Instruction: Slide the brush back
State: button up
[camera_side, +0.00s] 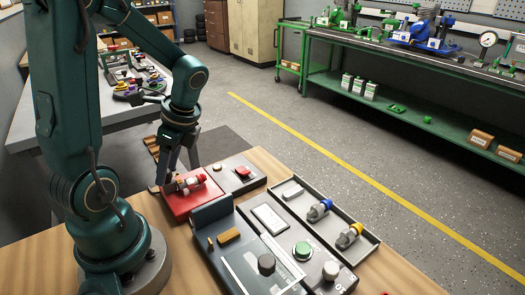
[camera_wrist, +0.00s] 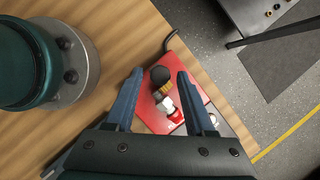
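My gripper (camera_side: 172,178) points down over the left end of a red block (camera_side: 180,207) on the wooden table. In the wrist view its two fingers (camera_wrist: 160,73) are spread apart, with a small part assembly between them in the picture. This assembly has a black round end (camera_wrist: 160,74), a brown-yellow ribbed middle (camera_wrist: 163,89) and a white piece (camera_wrist: 165,104) with red beyond. It lies on the red block (camera_wrist: 187,83). I cannot tell whether the fingers touch it. I cannot tell for sure which part is the brush.
A dark panel with a red button (camera_side: 242,171) stands behind the red block. A grey fixture (camera_side: 212,211) with a brown-yellow piece (camera_side: 228,237) is nearer the camera. A control box with a green button (camera_side: 302,251) and a tray (camera_side: 371,241) with blue-and yellow-ringed parts lie to the right.

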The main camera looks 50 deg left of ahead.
grip_shut()
dwell(1.2)
